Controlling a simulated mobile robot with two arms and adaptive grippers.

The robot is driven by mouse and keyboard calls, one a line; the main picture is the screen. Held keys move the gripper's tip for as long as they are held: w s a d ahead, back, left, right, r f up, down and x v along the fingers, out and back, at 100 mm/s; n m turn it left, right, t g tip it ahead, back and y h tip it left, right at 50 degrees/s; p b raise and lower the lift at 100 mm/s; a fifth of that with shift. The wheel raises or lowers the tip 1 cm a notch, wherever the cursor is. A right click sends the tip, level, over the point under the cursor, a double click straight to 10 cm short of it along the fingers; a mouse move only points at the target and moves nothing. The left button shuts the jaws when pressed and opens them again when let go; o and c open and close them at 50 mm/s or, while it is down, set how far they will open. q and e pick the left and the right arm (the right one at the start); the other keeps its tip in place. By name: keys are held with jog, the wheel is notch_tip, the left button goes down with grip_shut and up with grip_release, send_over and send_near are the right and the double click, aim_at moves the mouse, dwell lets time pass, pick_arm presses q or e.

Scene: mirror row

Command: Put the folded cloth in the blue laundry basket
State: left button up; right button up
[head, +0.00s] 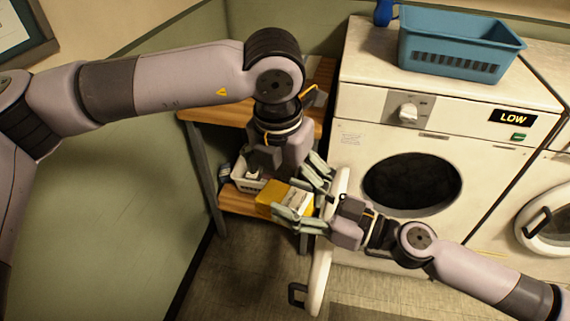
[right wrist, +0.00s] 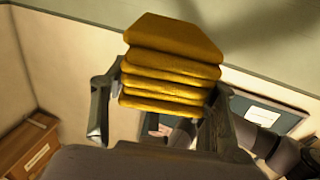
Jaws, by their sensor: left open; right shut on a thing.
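The folded cloth (head: 270,196) is yellow and shows as a stack of several layers in the right wrist view (right wrist: 170,75). My right gripper (head: 290,210) is shut on it and holds it in front of the wooden shelf unit; its fingers (right wrist: 165,90) are on either side of the stack. My left gripper (head: 318,176) is open, just above and beside the cloth; whether it touches the cloth cannot be told. The blue laundry basket (head: 460,68) stands on top of the washing machine at the upper right. Its inside looks empty.
The washing machine (head: 365,150) has its round white door (head: 320,270) swung open close to my right gripper. A blue object (head: 383,12) stands left of the laundry basket. A second machine (head: 545,215) is at the right.

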aim_at(289, 198)
pick_arm(q)
jog(key=f, duration=0.5)
jog(key=w+f, duration=0.1)
jog(key=f, duration=0.1)
jog(key=shift+d+f, duration=0.15)
jog(key=shift+d, duration=0.15)
jog(key=shift+s+d, duration=0.1)
jog(key=c, duration=0.8)
pick_arm(e)
jog(key=shift+r, duration=0.15)
pick_arm(q)
jog(key=shift+c, duration=0.6)
pick_arm(e)
jog(key=o, duration=1.3)
